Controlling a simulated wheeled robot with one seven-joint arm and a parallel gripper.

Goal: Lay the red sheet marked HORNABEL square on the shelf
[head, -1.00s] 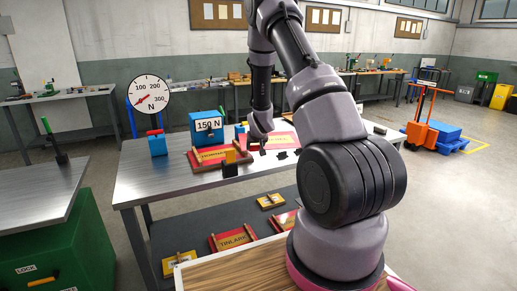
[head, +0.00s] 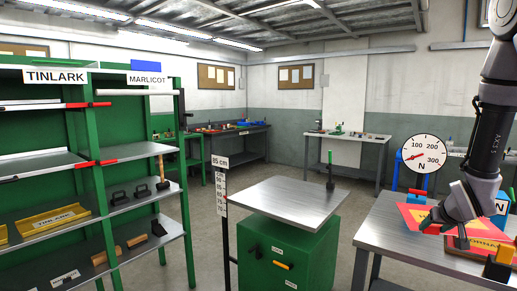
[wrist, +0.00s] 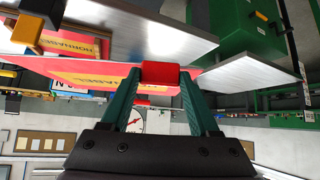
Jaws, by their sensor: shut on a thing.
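A thin red sheet (head: 416,214) with a yellow label shows at the right of the head view, beside my wrist. In the wrist view the red sheet (wrist: 85,72) carries a yellow label whose visible letters end in ABEL. My gripper (wrist: 160,75) has its green fingers shut on the sheet's edge, with a red block between the tips. The sheet appears raised above the table. A green shelf unit (head: 92,150) stands at the left of the head view, with boards signed TINLARK and MARLICOT. The fingertips are mostly hidden in the head view.
A metal worktable (head: 395,237) bears a wood-framed plate marked HORNABEL (head: 484,243) and a force dial (head: 423,153). A green cabinet (head: 285,255) with a steel top stands between table and shelves, beside a height post (head: 221,200). Yellow TINLARK and black items occupy lower shelves; some upper boards look bare.

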